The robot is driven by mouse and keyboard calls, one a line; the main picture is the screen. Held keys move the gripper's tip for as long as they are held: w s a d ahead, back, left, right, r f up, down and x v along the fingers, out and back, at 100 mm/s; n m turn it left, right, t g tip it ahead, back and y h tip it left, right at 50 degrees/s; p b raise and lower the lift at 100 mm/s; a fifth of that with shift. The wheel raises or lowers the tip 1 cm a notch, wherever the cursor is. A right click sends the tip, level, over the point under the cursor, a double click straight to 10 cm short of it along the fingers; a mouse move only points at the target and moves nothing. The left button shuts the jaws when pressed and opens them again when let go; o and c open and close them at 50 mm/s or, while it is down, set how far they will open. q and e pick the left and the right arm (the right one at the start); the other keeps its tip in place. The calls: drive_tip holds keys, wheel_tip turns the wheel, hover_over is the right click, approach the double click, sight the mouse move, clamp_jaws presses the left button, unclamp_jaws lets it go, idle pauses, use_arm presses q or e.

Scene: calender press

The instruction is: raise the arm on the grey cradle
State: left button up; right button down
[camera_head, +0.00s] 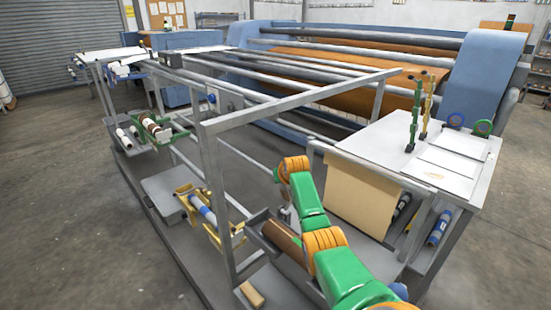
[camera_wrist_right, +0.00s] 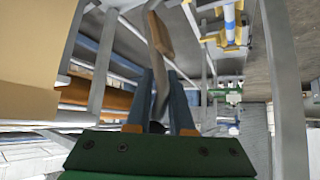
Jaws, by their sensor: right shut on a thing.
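The grey cradle (camera_head: 268,222) is a trough holding a brown roll (camera_head: 290,246), low on the near side of the machine frame. My right arm, green and orange, reaches across in front of it and hides part of it. In the right wrist view my right gripper (camera_wrist_right: 163,98) is shut on a grey bar (camera_wrist_right: 160,72), which looks like the cradle's arm. The bar runs away between the fingers to a tan end piece (camera_wrist_right: 159,34). In the head view the fingers are mostly hidden behind my arm. My left gripper is not in view.
A yellow cradle (camera_head: 183,193) with a blue and white roll and a green cradle (camera_head: 178,134) stand further left along the frame. A grey upright (camera_head: 215,190) rises close by. A tan panel (camera_head: 358,197) and a table (camera_head: 400,142) are at right.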

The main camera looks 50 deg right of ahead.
drive_tip(key=shift+s+d+f+b, duration=0.15)
drive_tip(key=shift+d+f+b, duration=0.15)
drive_tip(key=shift+d+b, duration=0.4)
drive_tip(key=shift+s+d+f+b, duration=0.15)
drive_tip(key=shift+d+f+b, duration=0.2)
drive_tip(key=shift+d, duration=0.7)
drive_tip(key=c, duration=0.9)
unclamp_jaws()
drive_tip(key=shift+o, duration=0.2)
drive_tip(key=shift+d+f, duration=0.15)
drive_tip(key=shift+d, duration=0.1)
drive_tip(key=s+r+p, duration=0.5)
drive_tip(key=r+p, duration=0.1)
drive_tip(key=p, duration=0.7)
drive_tip(key=shift+r, duration=0.4)
